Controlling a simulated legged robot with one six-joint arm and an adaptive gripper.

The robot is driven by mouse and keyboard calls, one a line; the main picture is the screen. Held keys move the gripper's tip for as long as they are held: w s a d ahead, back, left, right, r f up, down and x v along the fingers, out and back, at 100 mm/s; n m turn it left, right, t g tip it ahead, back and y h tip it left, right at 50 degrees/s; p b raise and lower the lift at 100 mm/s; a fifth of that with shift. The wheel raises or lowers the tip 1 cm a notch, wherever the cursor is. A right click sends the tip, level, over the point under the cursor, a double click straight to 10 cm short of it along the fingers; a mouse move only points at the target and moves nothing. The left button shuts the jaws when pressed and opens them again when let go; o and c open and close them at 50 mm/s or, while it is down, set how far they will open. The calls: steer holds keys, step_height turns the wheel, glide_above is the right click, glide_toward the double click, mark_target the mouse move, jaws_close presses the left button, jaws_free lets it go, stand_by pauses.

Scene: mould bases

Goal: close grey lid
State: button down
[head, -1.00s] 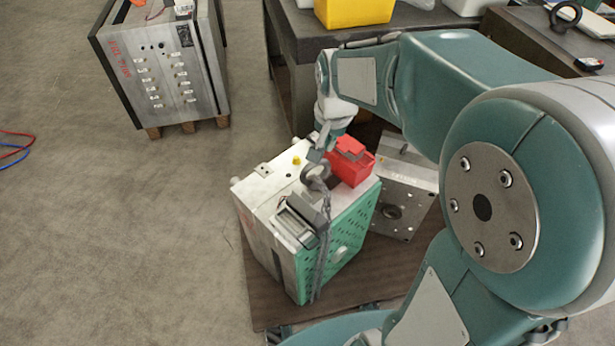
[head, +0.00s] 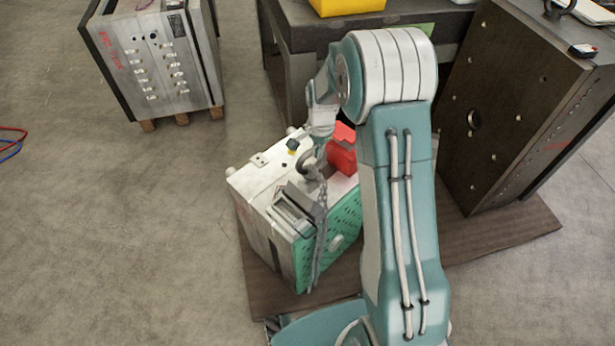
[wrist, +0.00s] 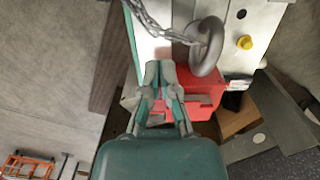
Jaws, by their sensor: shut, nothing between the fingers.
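A small grey box with a grey lid (head: 304,197) sits at the front edge of the pale mould base (head: 258,182). The lid looks raised and tilted. A chain (head: 319,235) hangs beside it from a thick grey ring (head: 309,164), which also shows in the wrist view (wrist: 207,47). My gripper (wrist: 160,72) is shut and empty, near the red box (wrist: 205,92) and the ring. In the head view my gripper is around the far side of the mould base, behind the ring from the lid, and its fingertips are hard to make out. The lid is not visible in the wrist view.
The red box (head: 342,152) stands behind the ring, partly hidden by my arm. A large dark mould plate (head: 515,105) stands at right, and another mould (head: 155,65) at back left.

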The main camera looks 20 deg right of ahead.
mark_target(299, 195)
steer(key=a+f, duration=0.1)
steer(key=f, duration=0.1)
steer(key=s+a+f, duration=0.1)
steer(key=f, duration=0.2)
steer(key=s+a+f, duration=0.1)
steer(key=f, duration=0.2)
steer(key=shift+a+f, duration=0.2)
stand_by(0.6)
steer(key=shift+a, duration=0.1)
steer(key=shift+s+a+r+h, duration=0.1)
steer(key=shift+s+a+h, duration=0.05)
steer(key=shift+h, duration=0.25)
